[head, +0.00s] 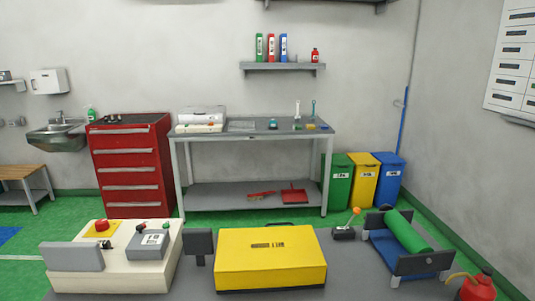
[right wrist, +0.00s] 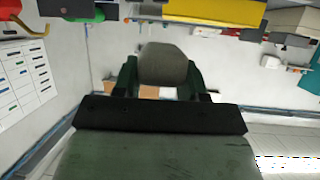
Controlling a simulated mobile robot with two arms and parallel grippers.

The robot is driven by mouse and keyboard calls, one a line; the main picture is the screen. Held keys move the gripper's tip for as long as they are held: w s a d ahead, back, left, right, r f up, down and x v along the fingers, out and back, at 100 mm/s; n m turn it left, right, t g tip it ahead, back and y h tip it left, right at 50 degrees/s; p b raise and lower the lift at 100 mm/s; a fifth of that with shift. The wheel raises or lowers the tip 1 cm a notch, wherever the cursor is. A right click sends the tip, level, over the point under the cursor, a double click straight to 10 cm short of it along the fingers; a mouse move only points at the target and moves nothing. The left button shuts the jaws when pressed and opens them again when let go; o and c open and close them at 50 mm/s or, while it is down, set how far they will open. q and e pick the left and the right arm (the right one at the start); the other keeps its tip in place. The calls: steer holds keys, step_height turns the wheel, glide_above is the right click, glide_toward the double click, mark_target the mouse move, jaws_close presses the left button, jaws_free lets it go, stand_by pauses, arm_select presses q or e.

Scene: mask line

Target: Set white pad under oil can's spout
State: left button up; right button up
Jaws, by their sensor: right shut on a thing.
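The red oil can (head: 477,289) stands at the bottom right corner of the head view, partly cut off, its thin orange spout (head: 450,276) pointing left. The can also shows at the top left of the right wrist view (right wrist: 10,7), which looks upside down. In the right wrist view my right gripper (right wrist: 162,75) is shut on a rounded grey-looking pad (right wrist: 163,62). It may be the white pad in shadow; I cannot tell for sure. The pad is held apart from the can. Neither gripper shows in the head view.
On the near grey bench are a yellow case (head: 270,260), a cream control box (head: 110,260), a lever (head: 346,231) and a green roller unit (head: 408,231). The roller unit is just left of the can. Coloured bins (head: 364,180) stand behind.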

steer(key=shift+f, duration=0.15)
stand_by(0.4)
steer(key=shift+w+d+f, duration=0.1)
steer(key=shift+d+f, duration=0.15)
steer(key=shift+f, duration=0.1)
steer(key=w+d+f+n+y, duration=0.1)
steer(key=w+d+f, duration=0.3)
steer(key=d, duration=0.5)
steer(key=w+d+r, duration=0.1)
steer(key=w+d, duration=0.1)
steer(key=d, duration=1)
steer(key=shift+w+d, duration=0.15)
steer(key=shift+w, duration=0.25)
